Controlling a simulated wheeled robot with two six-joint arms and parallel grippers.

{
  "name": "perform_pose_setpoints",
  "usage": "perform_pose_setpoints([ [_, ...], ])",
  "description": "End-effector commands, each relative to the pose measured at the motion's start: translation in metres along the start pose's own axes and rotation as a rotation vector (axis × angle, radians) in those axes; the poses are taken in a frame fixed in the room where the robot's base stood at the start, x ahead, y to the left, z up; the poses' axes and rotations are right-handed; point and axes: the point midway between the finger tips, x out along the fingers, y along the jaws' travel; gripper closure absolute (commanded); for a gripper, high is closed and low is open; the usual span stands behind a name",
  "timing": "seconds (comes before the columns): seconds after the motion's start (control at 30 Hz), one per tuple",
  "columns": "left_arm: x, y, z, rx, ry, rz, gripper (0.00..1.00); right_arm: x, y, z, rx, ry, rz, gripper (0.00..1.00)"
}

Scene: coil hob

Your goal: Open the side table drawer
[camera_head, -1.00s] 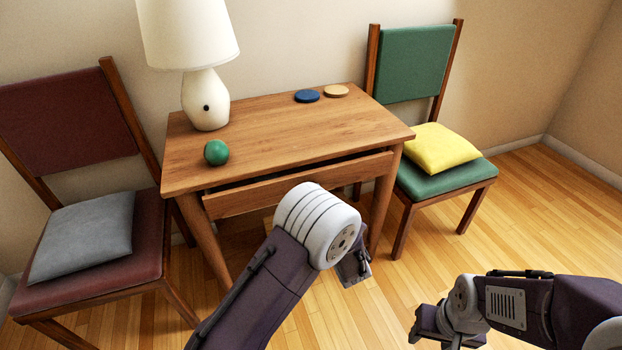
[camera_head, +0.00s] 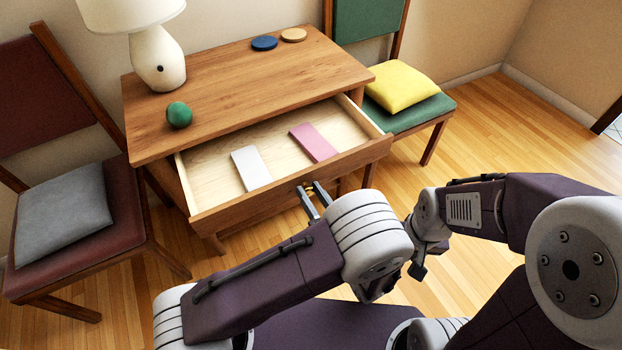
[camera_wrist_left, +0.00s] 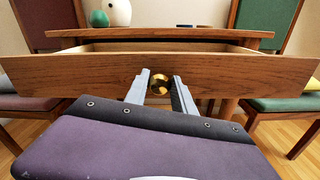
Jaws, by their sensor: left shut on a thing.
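The side table (camera_head: 240,80) is wooden, and its drawer (camera_head: 296,184) is pulled well out toward me. In the drawer lie a white flat block (camera_head: 251,167) and a pink flat block (camera_head: 313,143). My left gripper (camera_head: 308,190) is at the middle of the drawer front. In the left wrist view, its two fingers (camera_wrist_left: 160,88) stand either side of the round brass knob (camera_wrist_left: 160,84) and are shut on it. My right gripper (camera_head: 417,262) hangs over the floor to the right, partly behind my left arm; its jaws do not show clearly.
On the tabletop are a white lamp (camera_head: 157,62), a green ball (camera_head: 179,115), a blue disc (camera_head: 264,43) and a tan disc (camera_head: 293,35). A red chair with a grey cushion (camera_head: 62,212) stands left, and a green chair with a yellow cushion (camera_head: 400,86) stands right.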

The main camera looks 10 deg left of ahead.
Motion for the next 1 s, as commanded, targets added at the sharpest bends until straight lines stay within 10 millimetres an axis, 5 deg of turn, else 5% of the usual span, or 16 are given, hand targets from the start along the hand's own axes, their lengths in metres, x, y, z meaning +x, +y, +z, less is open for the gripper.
perform_pose_setpoints([
  [0.43,-0.0040,-0.0028,0.0000,-0.005,0.001,-0.009,1.00,0.0009,0.0006,0.0053,0.000,-0.012,0.001,0.48],
  [0.47,-0.0040,-0.0028,0.0000,-0.005,0.000,-0.009,0.61,0.0009,0.0006,0.0053,0.000,-0.012,0.001,0.48],
  [0.53,-0.0040,-0.0026,0.0001,-0.004,0.000,-0.008,0.48,0.0009,0.0006,0.0053,0.000,-0.012,0.001,0.48],
  [1.0,-0.0052,0.0001,0.0018,-0.001,0.000,0.000,0.48,-0.0046,0.0005,0.0047,0.000,-0.011,0.001,0.48],
])
